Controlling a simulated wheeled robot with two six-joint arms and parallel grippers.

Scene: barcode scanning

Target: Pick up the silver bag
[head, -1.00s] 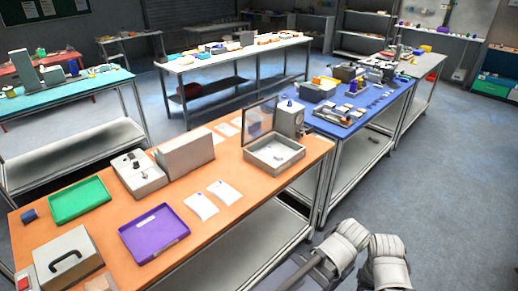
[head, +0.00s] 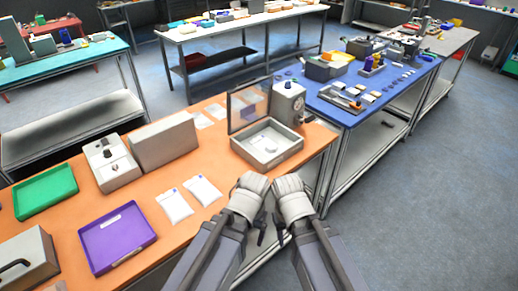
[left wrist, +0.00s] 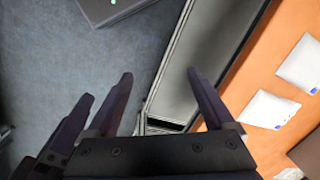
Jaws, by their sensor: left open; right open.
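Two pale silver-white bags with small blue marks lie flat on the orange table (head: 140,184): a nearer bag (head: 174,206) and a farther bag (head: 203,191). The left wrist view shows them at its right edge, a nearer bag (left wrist: 268,109) and a farther bag (left wrist: 302,64). My left gripper (left wrist: 160,76) is open and empty, over the table's edge and lower shelf, left of the bags in that view. My right gripper (head: 282,237) is beside the left one in the head view, clear of the bags; its dark fingers are small and partly hidden.
A purple tray (head: 88,237) and a green tray (head: 20,197) lie left of the bags. A grey box (head: 163,143) and a pale open-top tray (head: 282,157) stand behind. More pale packets (head: 201,118) lie farther back. A blue table (head: 345,116) adjoins at right.

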